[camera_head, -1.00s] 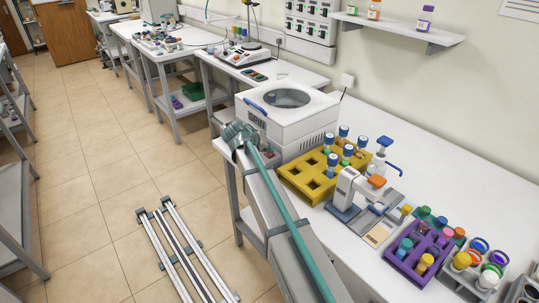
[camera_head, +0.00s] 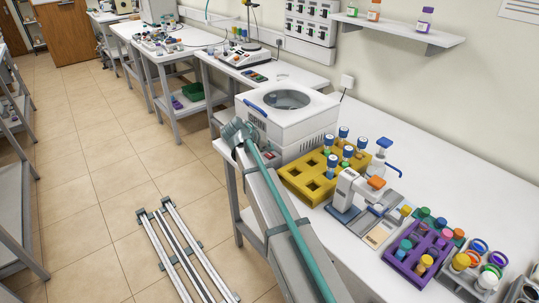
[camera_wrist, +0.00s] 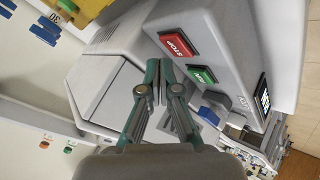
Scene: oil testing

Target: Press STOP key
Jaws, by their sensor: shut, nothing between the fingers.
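The red STOP key (camera_wrist: 178,44) shows in the wrist view on the light grey sloped panel of a machine, with white lettering turned sideways. A green RUN key (camera_wrist: 202,74) sits below and right of it. My gripper (camera_wrist: 160,72) is shut and empty. Its fingertips appear just left of and below the STOP key in the picture; I cannot tell the exact gap. In the head view the machine is a white box, a centrifuge by its look (camera_head: 310,126), with a round lid window.
A dark display (camera_wrist: 262,98) is on the same panel. In the head view a yellow rack (camera_head: 290,178) with blue-capped bottles stands close to the right of the machine. A purple rack (camera_head: 399,267) is further right. The floor to the left is mostly clear.

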